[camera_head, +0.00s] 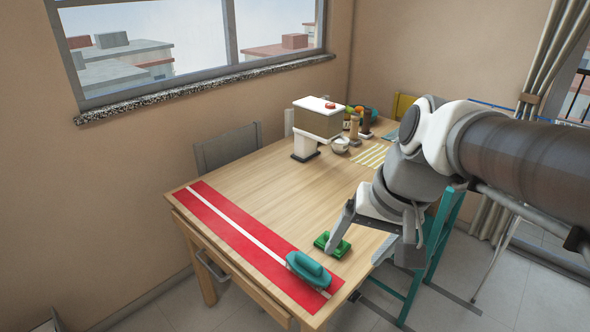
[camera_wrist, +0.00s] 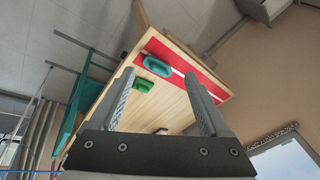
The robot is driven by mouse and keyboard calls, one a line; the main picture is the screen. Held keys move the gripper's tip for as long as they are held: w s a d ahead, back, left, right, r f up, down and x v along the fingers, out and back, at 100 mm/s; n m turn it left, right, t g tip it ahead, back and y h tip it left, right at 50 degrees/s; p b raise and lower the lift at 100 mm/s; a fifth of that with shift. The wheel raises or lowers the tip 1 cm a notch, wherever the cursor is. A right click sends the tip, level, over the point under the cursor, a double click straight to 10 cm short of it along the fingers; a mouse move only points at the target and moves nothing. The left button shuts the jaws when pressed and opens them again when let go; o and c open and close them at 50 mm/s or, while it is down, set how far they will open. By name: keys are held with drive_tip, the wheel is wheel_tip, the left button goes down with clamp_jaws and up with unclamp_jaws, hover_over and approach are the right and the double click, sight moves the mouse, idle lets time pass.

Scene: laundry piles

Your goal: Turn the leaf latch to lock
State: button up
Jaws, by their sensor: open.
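A green piece (camera_head: 325,241) with a raised middle sits on the wooden table near the red strip; it may be the leaf latch, but I cannot tell for sure. It also shows between the fingers in the wrist view (camera_wrist: 143,86), close to the left finger. My gripper (camera_head: 353,257) is open and empty. In the head view one fingertip overlaps the green piece; contact is not clear. A teal, rounded piece with a handle-like top (camera_head: 308,267) lies on the red strip, beyond the fingertips in the wrist view (camera_wrist: 157,66).
A red strip with a white stripe (camera_head: 225,222) runs along the table's left edge. A white-topped box on a stand (camera_head: 317,118), a bowl (camera_head: 340,145) and jars stand at the back. Chairs (camera_head: 228,147) flank the table (camera_head: 265,185). Its middle is clear.

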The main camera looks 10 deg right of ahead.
drive_tip(key=w+d+f+m+g+y+b, duration=0.1)
drive_tip(key=w+d+f+m+y, duration=0.35)
drive_tip(key=f, duration=0.45)
drive_tip(key=w+d+f+m+g+y+b, duration=0.1)
drive_tip(key=w+d+f+m+y, duration=0.2)
drive_tip(key=w+d+f+m, duration=0.5)
drive_tip(key=s+d+f+m+t+y, duration=0.2)
drive_tip(key=d+f+t, duration=0.1)
drive_tip(key=f, duration=0.5)
drive_tip(key=s+d+f+m+t+y, duration=0.2)
drive_tip(key=d+f+m, duration=0.1)
drive_tip(key=f, duration=0.4)
drive_tip(key=m+t+h+b, duration=0.1)
drive_tip(key=m+t+h, duration=0.1)
drive_tip(key=m+t, duration=0.55)
approach(354, 296)
drive_tip(key=f+x, duration=0.1)
drive_tip(key=x, duration=0.7)
drive_tip(key=shift+w, duration=0.2)
drive_tip(key=shift+c, duration=0.2)
clamp_jaws()
